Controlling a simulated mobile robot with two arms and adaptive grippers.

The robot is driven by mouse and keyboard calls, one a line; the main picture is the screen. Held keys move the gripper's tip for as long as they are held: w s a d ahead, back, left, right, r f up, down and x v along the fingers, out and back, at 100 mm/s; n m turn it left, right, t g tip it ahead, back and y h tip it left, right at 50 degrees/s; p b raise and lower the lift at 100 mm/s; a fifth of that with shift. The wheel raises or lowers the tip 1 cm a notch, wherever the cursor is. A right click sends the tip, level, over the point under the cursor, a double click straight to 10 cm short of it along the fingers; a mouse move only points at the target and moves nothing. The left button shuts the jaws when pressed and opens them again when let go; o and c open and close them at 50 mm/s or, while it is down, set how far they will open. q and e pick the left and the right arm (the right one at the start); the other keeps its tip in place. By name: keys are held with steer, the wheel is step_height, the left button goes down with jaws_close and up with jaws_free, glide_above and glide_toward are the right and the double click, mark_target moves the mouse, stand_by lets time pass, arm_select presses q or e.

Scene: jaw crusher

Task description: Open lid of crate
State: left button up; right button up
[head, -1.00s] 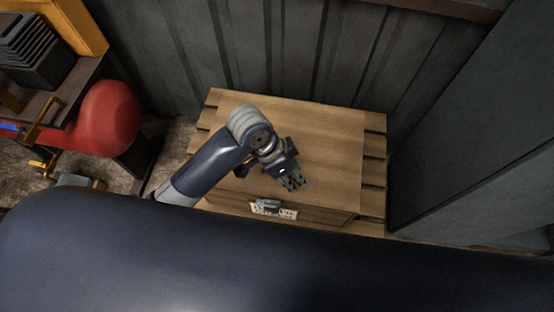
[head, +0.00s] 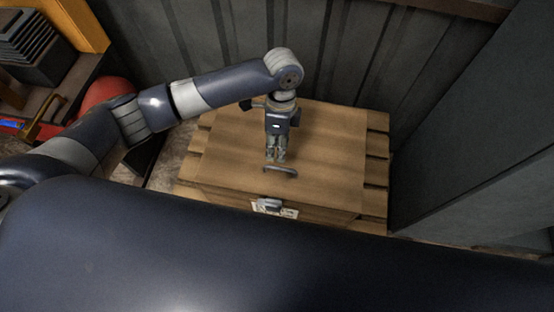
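The wooden crate (head: 195,192) stands on a slatted pallet against the back wall. Its flat lid (head: 335,145) is down. A small dark handle (head: 280,170) is on the lid near the front edge. A metal latch (head: 270,204) is on the front side, over a pale label. My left gripper (head: 276,158) points down over the lid, just behind the handle in the picture. I cannot tell if it touches the handle. Its fingers look close together, with nothing seen between them. My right gripper is out of view.
A dark corrugated wall (head: 310,50) rises behind the crate, and a grey panel (head: 470,130) stands close on its right. A red rounded object (head: 103,92) and a shelf with dark items are at the left. My own dark body fills the front.

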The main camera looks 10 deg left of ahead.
arm_select(q)
steer(key=f, duration=0.3)
steer(key=s+f, duration=0.1)
steer(key=f, duration=0.3)
steer(key=shift+s, duration=0.2)
steer(key=shift+r, duration=0.1)
jaws_close()
